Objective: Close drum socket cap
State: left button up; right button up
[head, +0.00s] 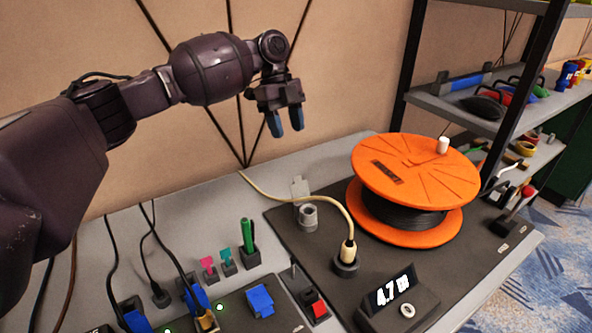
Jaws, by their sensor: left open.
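An orange cable drum (412,172) with dark cable stands on a dark panel (290,236). Left of it is a grey round socket (308,217). A light grey flap, which looks like its cap (300,188), stands upright behind the socket, so the socket is uncovered. My left gripper (286,123) is open and empty, its two blue fingertips pointing down. In the picture it is above the cap, well apart from it. My right gripper is not in view.
A cream cable runs to a plug (348,252) seated in a second socket. A display (390,290) reading about 4.7 m stands in front. A green pen (247,236), coloured tags and blue connectors (260,300) are at left. Shelves (470,110) stand at right.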

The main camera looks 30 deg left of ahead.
pick_arm(q)
jog(key=m, duration=0.1)
send_over(297, 188)
jog(key=w+a, duration=0.2)
jog(key=f, duration=0.4)
jog(key=f+b, duration=0.1)
jog(key=f, duration=0.3)
jog(key=shift+s+d+f, duration=0.15)
jog(key=shift+d+f, duration=0.05)
jog(key=shift+f, duration=0.05)
jog(key=shift+x, duration=0.8)
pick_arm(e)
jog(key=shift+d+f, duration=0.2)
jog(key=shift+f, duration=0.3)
pick_arm(q)
jog(key=shift+c, duration=0.5)
